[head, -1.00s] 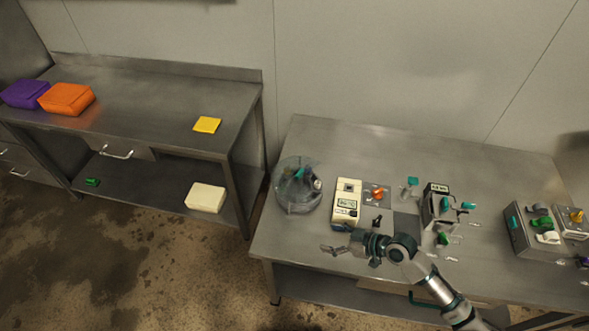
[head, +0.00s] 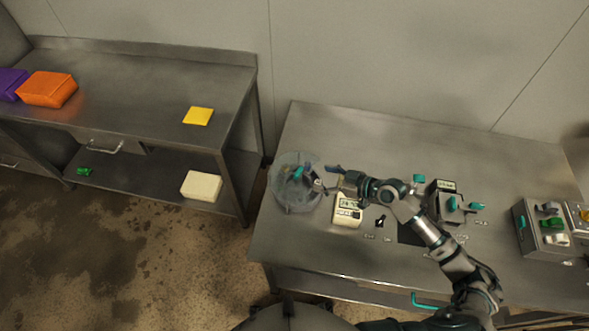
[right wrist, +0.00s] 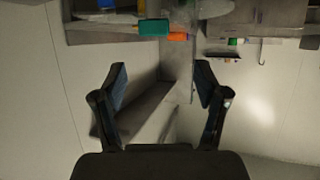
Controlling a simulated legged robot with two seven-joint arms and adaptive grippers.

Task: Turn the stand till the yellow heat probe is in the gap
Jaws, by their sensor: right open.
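The stand appears to be the round, clear-walled unit (head: 291,202) at the left end of the right-hand table in the head view. Small dark, teal and pale parts show inside it. I cannot make out a yellow heat probe or the gap in it. My right gripper (head: 325,178) is open at the unit's right edge, its fingers pointing left towards it. I cannot tell whether they touch it. In the right wrist view the two fingers (right wrist: 160,72) are spread wide with nothing between them. My left gripper is not in view.
Right of the stand are a cream meter (head: 347,214), partly behind my right arm, a grey device with teal handles (head: 447,207) and a grey box with coloured knobs (head: 541,235). The left table holds a yellow pad (head: 198,116) and an orange bag (head: 47,89). The right table's back is clear.

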